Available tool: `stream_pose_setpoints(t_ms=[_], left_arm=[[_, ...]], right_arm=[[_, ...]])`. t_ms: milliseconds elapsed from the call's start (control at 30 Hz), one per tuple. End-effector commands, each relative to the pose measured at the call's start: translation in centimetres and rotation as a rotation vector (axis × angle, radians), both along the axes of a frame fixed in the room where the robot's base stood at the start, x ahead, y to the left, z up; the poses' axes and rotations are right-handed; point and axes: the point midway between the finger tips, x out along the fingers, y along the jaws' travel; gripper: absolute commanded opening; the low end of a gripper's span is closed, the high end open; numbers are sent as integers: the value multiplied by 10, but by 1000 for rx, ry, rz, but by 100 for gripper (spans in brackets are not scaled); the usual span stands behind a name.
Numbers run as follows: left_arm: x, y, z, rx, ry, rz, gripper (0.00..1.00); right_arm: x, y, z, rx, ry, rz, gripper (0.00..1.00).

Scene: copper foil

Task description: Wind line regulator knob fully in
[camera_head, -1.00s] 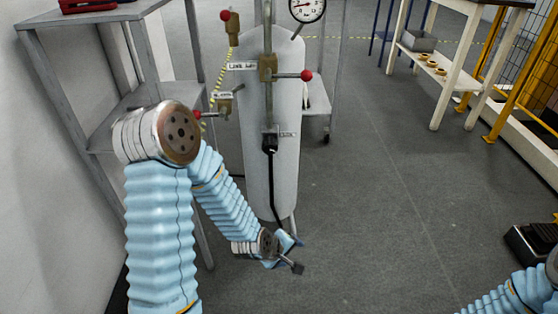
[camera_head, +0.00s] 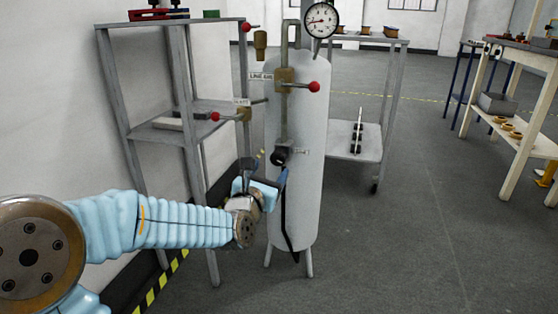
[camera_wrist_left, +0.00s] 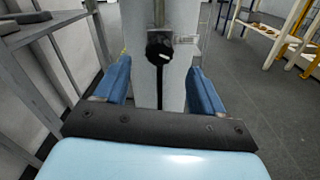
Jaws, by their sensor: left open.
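The black regulator knob (camera_head: 281,157) sits on the front of the pale grey upright tank, low on its grey pipe. A small label (camera_head: 302,151) beside it is too small to read. The knob also shows in the left wrist view (camera_wrist_left: 160,53), with a white pointer mark on its face. My left gripper (camera_head: 266,183) is just below the knob, apart from it. In the left wrist view its two blue fingers (camera_wrist_left: 158,84) are spread wide and empty, with the knob ahead between them. My right gripper is not in view.
The tank (camera_head: 300,210) carries a red-ball valve lever (camera_head: 314,87), another red-ball lever (camera_head: 215,116) and a gauge (camera_head: 320,19). A black hose (camera_head: 283,220) hangs below the knob. A grey shelf (camera_head: 150,128) stands left.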

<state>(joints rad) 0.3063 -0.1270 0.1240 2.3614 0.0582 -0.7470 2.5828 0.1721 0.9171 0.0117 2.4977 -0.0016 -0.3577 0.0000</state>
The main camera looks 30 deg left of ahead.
Motion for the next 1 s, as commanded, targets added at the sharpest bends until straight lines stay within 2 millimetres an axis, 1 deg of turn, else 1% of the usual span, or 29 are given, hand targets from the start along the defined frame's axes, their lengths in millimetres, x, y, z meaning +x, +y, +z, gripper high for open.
stream_pose_setpoints(t_ms=[33,100,200,333,500,767,800,867,1000], left_arm=[[13,3,-1,0,2,0,69],[29,7,-2,0,4,1,69],[49,12,-1,0,2,-1,69],[69,16,-1,1,1,-1,69],[81,19,-1,1,3,-2,69],[83,20,-1,2,3,-1,69],[83,20,-1,2,3,-1,68],[83,20,-1,2,3,-1,59],[83,20,-1,2,3,-1,37]], right_arm=[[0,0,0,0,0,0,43],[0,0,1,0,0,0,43],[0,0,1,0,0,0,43],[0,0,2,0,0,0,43],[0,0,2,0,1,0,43],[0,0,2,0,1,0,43],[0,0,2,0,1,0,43],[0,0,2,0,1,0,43],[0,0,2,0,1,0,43]])
